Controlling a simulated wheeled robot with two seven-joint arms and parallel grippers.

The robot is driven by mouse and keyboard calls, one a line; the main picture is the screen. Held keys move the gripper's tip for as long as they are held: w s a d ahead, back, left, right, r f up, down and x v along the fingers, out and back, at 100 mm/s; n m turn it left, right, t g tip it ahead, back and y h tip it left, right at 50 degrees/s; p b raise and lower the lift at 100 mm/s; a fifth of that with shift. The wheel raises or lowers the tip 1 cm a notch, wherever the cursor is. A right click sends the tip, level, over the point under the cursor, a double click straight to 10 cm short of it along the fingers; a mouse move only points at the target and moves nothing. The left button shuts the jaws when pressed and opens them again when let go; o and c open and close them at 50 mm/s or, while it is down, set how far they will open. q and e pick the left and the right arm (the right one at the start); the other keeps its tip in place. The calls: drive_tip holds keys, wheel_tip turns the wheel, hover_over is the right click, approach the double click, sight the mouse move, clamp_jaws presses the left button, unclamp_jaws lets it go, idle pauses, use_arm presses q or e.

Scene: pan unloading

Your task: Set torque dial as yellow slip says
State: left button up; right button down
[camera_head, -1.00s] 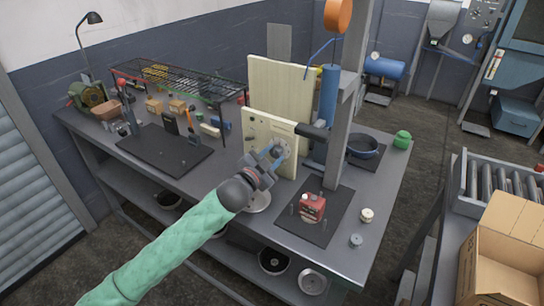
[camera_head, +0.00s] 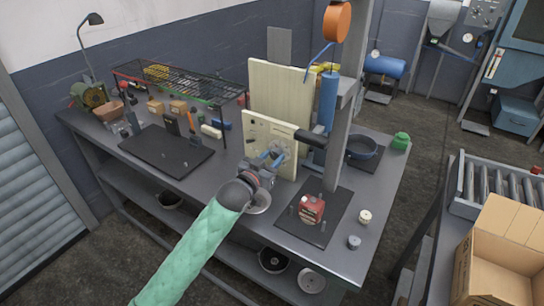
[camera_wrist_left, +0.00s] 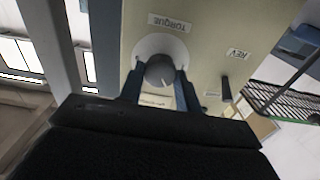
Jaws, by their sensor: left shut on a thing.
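A cream panel (camera_head: 254,129) stands upright on the bench. My left gripper (camera_head: 271,156) is at its front face. In the left wrist view, the round grey torque dial (camera_wrist_left: 159,70) sits on a pale disc beside an upside-down TORQUE label (camera_wrist_left: 169,23). The two blue fingers of my left gripper (camera_wrist_left: 160,84) are shut on the dial's sides. A light line shows on the dial's face. A pale cream strip (camera_wrist_left: 157,100) with small print shows between the fingers; I cannot read it or tell whether it is the yellow slip. My right gripper is not in view.
In the left wrist view, a dark lever (camera_wrist_left: 226,88) and a REV label (camera_wrist_left: 237,54) are right of the dial. A grey post (camera_head: 343,140) stands right of the panel. A red device (camera_head: 311,208) sits on a dark mat. A wire rack (camera_head: 177,82) stands left.

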use_arm(q)
drive_tip(key=shift+n, duration=0.7)
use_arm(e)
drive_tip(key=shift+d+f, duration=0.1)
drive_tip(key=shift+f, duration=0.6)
use_arm(q)
drive_tip(key=o, duration=1)
drive_tip(key=shift+c, duration=0.2)
